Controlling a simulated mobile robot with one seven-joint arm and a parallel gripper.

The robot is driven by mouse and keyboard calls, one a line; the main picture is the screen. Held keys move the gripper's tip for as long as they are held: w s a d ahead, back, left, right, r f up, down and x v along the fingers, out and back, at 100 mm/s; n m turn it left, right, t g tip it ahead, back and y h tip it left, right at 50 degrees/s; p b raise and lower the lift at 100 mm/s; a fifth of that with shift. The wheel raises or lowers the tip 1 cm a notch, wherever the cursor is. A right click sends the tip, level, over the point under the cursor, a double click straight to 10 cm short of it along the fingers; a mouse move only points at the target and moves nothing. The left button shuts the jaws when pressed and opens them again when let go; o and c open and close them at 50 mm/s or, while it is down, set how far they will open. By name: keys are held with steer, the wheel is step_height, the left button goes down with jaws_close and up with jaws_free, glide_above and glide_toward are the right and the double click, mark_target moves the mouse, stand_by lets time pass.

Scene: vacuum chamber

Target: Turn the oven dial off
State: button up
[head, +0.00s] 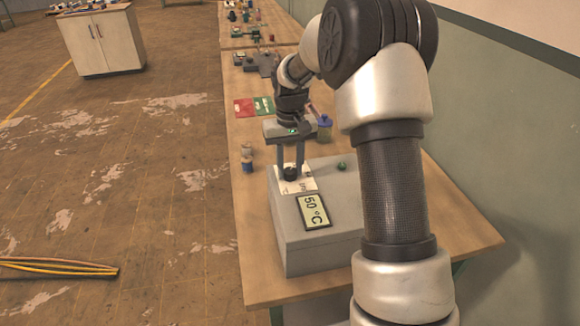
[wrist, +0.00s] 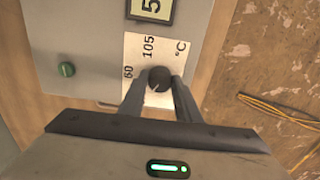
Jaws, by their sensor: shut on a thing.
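The oven (head: 318,246) is a grey box on the wooden bench, with a display (head: 314,211) reading 50 °C. Its black dial (head: 290,174) sits on a white scale label (head: 304,184). In the wrist view the dial (wrist: 159,79) stands on the label (wrist: 150,50), where 60, 105 and °C can be read. My gripper (head: 291,168) points down from above, its two fingers on either side of the dial and closed on it. The wrist view shows the fingertips (wrist: 158,84) at the dial's sides. The dial's pointer mark is not clear.
A green button (head: 342,167) is on the oven top, also in the wrist view (wrist: 67,69). A blue-lidded jar (head: 324,128) and small bottles (head: 247,160) stand nearby. Red and green cards (head: 254,106) lie farther back. A wall is at the right.

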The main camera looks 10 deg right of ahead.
mark_target(290, 170)
steer(key=o, duration=1.1)
steer(key=shift+c, duration=0.2)
step_height(290, 170, up, 18)
steer(key=p, duration=0.1)
steer(key=shift+f, duration=0.25)
